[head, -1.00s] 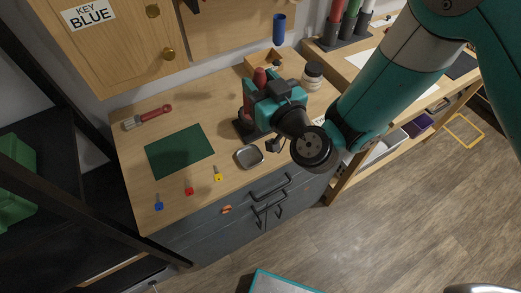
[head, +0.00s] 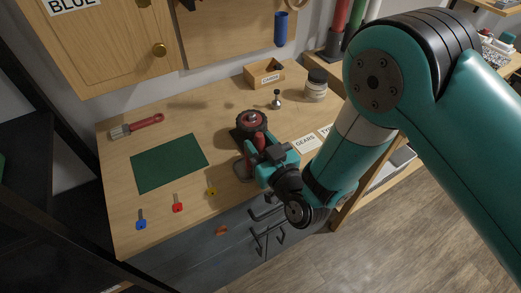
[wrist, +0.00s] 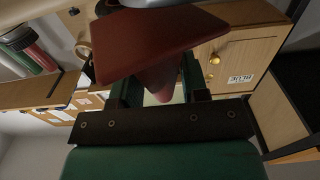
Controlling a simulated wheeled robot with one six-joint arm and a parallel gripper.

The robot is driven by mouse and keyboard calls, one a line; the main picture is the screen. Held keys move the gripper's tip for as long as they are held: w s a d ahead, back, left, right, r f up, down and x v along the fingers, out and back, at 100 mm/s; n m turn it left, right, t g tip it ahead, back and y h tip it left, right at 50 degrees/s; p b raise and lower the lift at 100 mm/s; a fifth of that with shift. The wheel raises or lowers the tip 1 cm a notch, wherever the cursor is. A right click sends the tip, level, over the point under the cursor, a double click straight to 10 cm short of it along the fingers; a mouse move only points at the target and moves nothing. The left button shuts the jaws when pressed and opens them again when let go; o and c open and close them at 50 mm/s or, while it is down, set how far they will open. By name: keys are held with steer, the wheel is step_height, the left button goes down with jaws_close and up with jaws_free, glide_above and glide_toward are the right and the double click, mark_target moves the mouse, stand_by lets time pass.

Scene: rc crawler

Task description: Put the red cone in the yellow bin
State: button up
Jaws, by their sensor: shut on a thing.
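The red cone (wrist: 150,45) shows large in the wrist view, its flat square base toward the top and its narrow part between the fingers. My gripper (wrist: 158,88) is shut on it. In the head view the red cone (head: 259,141) shows small and partly hidden at my gripper (head: 257,153), above the front part of the workbench. I see no yellow bin in either view.
On the workbench (head: 120,190) are a dark wheeled part (head: 252,121), a green mat (head: 168,162), a red-handled brush (head: 137,125), and blue, red (head: 178,203) and yellow (head: 212,192) keys. A jar (head: 316,86) and wooden box (head: 264,74) stand behind. Floor (head: 370,250) is open at right.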

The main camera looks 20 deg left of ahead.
steer(key=shift+f, duration=0.75)
steer(key=shift+f, duration=0.25)
steer(key=o, duration=0.9)
steer(key=shift+r, duration=0.1)
steer(key=shift+s+r, duration=0.1)
steer(key=shift+r, duration=0.1)
steer(key=b+v, duration=0.3)
steer(key=v, duration=0.9)
